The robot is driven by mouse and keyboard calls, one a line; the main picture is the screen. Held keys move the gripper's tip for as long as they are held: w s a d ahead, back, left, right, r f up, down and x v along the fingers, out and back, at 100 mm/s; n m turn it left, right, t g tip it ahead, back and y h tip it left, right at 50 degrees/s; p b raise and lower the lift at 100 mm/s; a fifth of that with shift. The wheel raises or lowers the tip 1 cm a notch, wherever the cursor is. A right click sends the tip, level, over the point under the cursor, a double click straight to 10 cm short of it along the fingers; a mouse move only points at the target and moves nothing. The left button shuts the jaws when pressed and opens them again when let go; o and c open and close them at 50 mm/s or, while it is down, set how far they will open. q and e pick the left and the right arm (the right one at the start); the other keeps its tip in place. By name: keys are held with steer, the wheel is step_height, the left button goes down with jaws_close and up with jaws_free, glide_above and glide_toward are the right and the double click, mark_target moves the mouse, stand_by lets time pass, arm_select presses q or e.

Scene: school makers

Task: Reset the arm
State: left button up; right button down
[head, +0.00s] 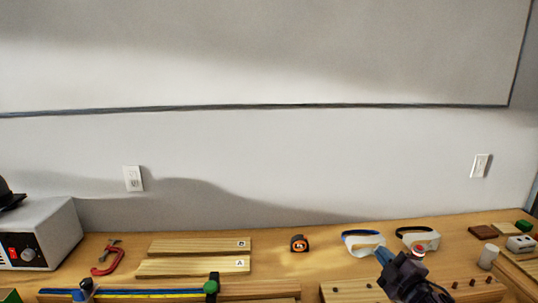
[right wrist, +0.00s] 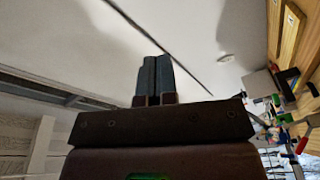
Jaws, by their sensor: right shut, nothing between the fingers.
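My right gripper (head: 383,257) shows at the bottom right of the head view, raised in front of the bench with its fingers pointing up and to the left. In the right wrist view its two dark fingers (right wrist: 155,76) lie side by side, closed, with nothing between them. Behind them that view shows mostly pale wall or ceiling, with the bench tilted at the right edge. My left gripper is not in the head view.
The wooden bench (head: 275,262) runs along the wall. On it are planks (head: 190,267), a red clamp (head: 108,260), a tape measure (head: 299,243), two pairs of goggles (head: 364,243) (head: 418,238) and a grey machine (head: 45,235). A long bar clamp (head: 140,293) lies at the front left.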

steer(key=s+f+m+g+h, duration=0.2)
steer(key=s+f+m, duration=0.5)
steer(key=s+f, duration=0.4)
steer(key=s+f+m+g+h, duration=0.2)
steer(key=s+f+m+g, duration=0.2)
steer(key=s+f+m, duration=0.3)
steer(key=s+f, duration=0.5)
steer(key=s, duration=0.6)
steer(key=shift+f+h, duration=0.15)
steer(key=shift+h, duration=0.25)
